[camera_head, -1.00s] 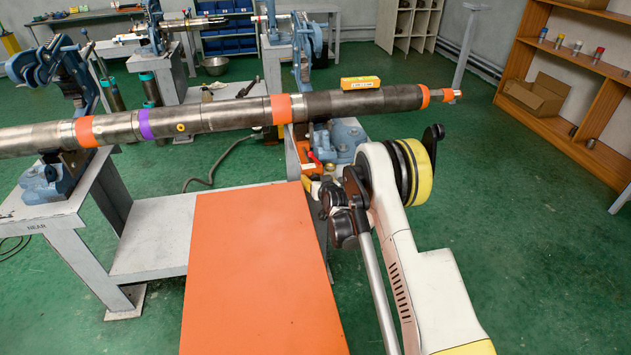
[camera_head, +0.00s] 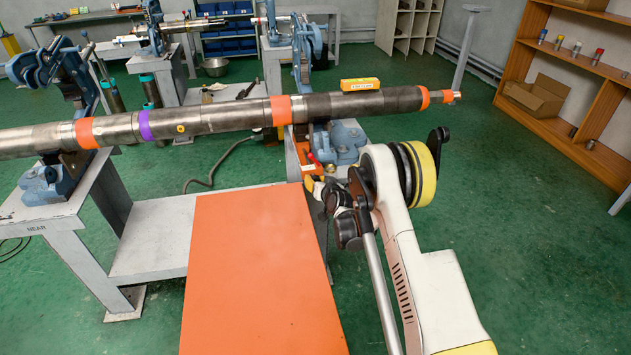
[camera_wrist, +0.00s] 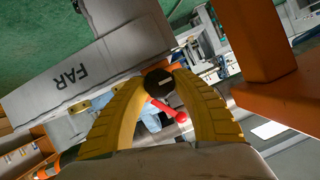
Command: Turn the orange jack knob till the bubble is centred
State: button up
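The pipe (camera_head: 220,117) lies across the vises in the head view. A small yellow level (camera_head: 360,85) sits on top of it, right of the middle; its bubble is too small to read. An orange jack part (camera_head: 302,141) with a red handle stands under the pipe. My gripper (camera_head: 318,186) is just below it, partly hidden by my arm. The knob is between the fingertips; firm contact cannot be told. The red handle (camera_wrist: 174,112) is beside it.
The near stand (camera_head: 75,232) carries a vise at left. The far stand's face, marked FAR (camera_wrist: 72,76), is close to my fingers in the wrist view. A large orange piece (camera_wrist: 275,98) fills the right of that view. Open green floor lies right of my arm.

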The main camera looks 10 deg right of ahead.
jog(key=o, duration=0.4)
jog(key=shift+o, duration=0.2)
jog(key=shift+s, duration=0.1)
jog(key=v, duration=1.2)
